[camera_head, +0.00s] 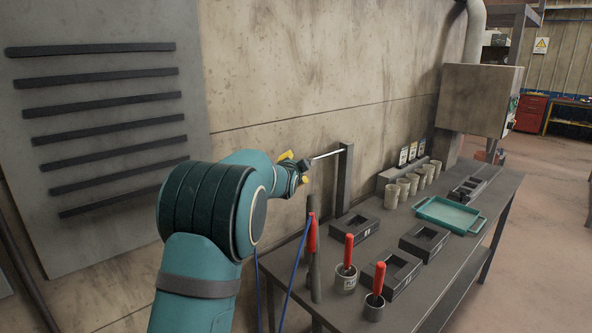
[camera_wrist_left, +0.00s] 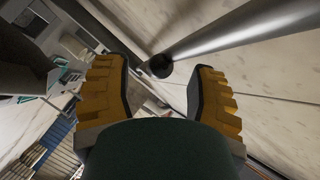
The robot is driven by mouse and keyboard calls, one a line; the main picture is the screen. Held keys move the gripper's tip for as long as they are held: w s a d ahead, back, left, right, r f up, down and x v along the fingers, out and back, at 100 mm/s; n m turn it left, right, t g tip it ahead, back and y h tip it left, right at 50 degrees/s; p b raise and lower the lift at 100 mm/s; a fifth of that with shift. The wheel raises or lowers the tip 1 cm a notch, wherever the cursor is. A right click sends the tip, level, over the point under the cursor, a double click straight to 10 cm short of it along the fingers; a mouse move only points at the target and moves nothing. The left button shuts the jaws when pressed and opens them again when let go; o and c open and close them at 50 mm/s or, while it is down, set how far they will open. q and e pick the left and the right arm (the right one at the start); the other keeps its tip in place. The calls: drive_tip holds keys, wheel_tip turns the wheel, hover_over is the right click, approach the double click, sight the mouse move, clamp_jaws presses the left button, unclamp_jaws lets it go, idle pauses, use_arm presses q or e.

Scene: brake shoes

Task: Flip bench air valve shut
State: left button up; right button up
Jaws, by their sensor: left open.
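A thin metal rod (camera_head: 327,155) juts left from the top of a dark upright post (camera_head: 345,178) at the wall side of the bench. It looks like the air valve's lever, but no marking confirms this. In the left wrist view the rod (camera_wrist_left: 225,36) slants in from the upper right, and its dark round end (camera_wrist_left: 160,66) lies between the fingertips. My left gripper (camera_head: 294,168) has its yellow fingers apart at the rod's free end. The left wrist view shows the open fingers (camera_wrist_left: 158,78) on either side of that end, with no clear contact. My right gripper is out of view.
The dark bench (camera_head: 432,281) holds red-handled tools in cups (camera_head: 346,279), dark trays (camera_head: 422,241), a teal tray (camera_head: 449,214) and several pale cups (camera_head: 404,189). Blue hoses (camera_head: 297,262) hang by the near edge. The wall (camera_head: 300,85) stands close behind the gripper.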

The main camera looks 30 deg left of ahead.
use_arm(q)
drive_tip(key=shift+x, duration=1.3)
